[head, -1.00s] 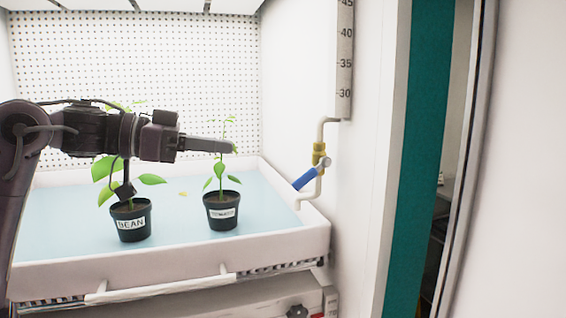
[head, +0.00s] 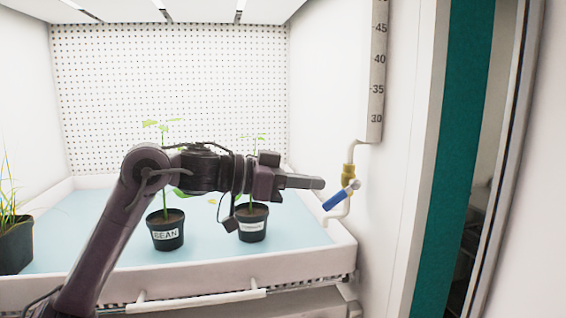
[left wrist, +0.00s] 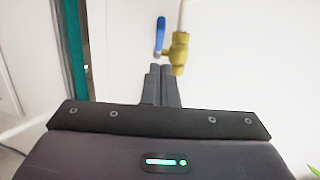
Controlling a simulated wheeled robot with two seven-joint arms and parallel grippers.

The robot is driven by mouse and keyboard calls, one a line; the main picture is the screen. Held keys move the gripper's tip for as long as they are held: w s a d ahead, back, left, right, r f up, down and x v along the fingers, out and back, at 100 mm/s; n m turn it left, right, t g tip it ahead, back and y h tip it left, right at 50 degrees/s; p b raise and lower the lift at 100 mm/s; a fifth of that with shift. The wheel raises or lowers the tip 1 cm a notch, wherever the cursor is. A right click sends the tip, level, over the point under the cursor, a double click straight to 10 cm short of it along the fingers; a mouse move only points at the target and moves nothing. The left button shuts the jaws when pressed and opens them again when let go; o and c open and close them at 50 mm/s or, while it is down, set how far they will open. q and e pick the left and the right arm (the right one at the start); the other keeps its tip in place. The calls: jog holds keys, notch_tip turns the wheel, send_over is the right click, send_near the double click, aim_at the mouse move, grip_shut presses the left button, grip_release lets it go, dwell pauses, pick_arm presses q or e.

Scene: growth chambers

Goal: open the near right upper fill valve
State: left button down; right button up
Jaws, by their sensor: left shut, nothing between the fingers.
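The fill valve has a brass body (head: 347,172) on a white pipe on the right wall, with a blue lever handle (head: 340,195) slanting down and left across the pipe line. My left gripper (head: 320,183) is shut and empty, pointing right, with its tips close to the handle in the picture. In the left wrist view the shut fingers (left wrist: 160,72) point at the wall, just below the blue handle (left wrist: 159,36) and left of the brass body (left wrist: 178,52). I cannot tell whether they touch the handle. My right gripper is out of view.
Potted plants labelled BEAN (head: 167,238) and a second label (head: 252,228) stand in the white-rimmed tray (head: 200,280) below my arm. A grassy pot (head: 15,245) is at the left. A scaled gauge (head: 376,80) hangs above the valve; a teal strip (head: 455,150) edges the doorway.

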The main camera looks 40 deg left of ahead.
pick_arm(q)
jog(key=shift+w+d+f, duration=0.2)
jog(key=shift+f, duration=0.3)
jog(key=shift+w+d+f, duration=0.15)
jog(key=shift+w+f, duration=0.05)
jog(key=shift+f, duration=0.25)
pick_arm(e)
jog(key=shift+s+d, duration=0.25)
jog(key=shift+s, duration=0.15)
pick_arm(q)
jog(key=shift+f, duration=0.25)
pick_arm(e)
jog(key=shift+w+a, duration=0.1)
pick_arm(q)
jog(key=f, duration=0.1)
jog(key=f+b, duration=0.1)
jog(key=w+d+f, duration=0.1)
jog(key=shift+f, duration=0.15)
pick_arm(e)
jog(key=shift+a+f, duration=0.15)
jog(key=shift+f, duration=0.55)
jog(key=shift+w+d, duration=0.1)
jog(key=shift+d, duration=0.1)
pick_arm(q)
jog(key=shift+a+b, duration=0.1)
jog(key=shift+b, duration=0.2)
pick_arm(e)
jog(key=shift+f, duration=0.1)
